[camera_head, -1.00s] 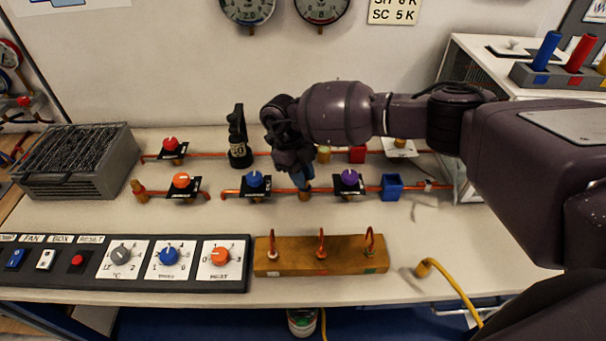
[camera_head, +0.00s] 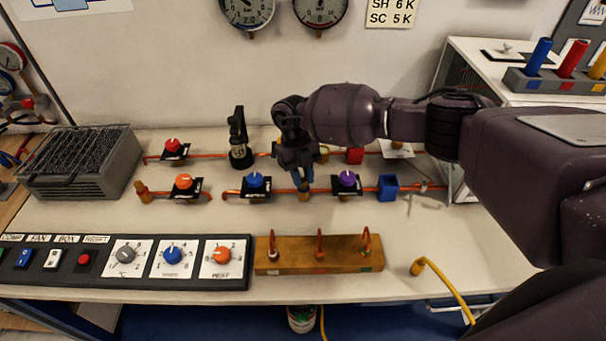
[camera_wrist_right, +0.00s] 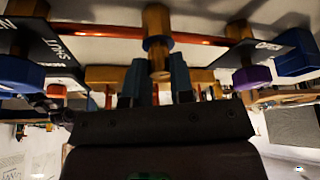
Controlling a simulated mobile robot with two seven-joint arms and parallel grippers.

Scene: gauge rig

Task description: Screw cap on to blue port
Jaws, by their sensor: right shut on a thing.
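My right gripper (camera_head: 303,178) points down at the middle of the front copper pipe, between the blue-knob valve (camera_head: 256,182) and the purple-knob valve (camera_head: 347,181). A brass port (camera_head: 305,196) shows just below its fingers. In the right wrist view, the gripper (camera_wrist_right: 159,72) is shut on a brass cap (camera_wrist_right: 160,66), with one finger on each side. The cap lines up with a brass port bearing a blue ring (camera_wrist_right: 157,42). They look touching or nearly so; the threads are hidden. My left gripper is not in view.
A black bottle-shaped object (camera_head: 239,142) stands behind the blue-knob valve. A wooden block (camera_head: 290,262) with copper hooks and a yellow hose (camera_head: 445,280) lie in front. Bare table lies between pipe and block.

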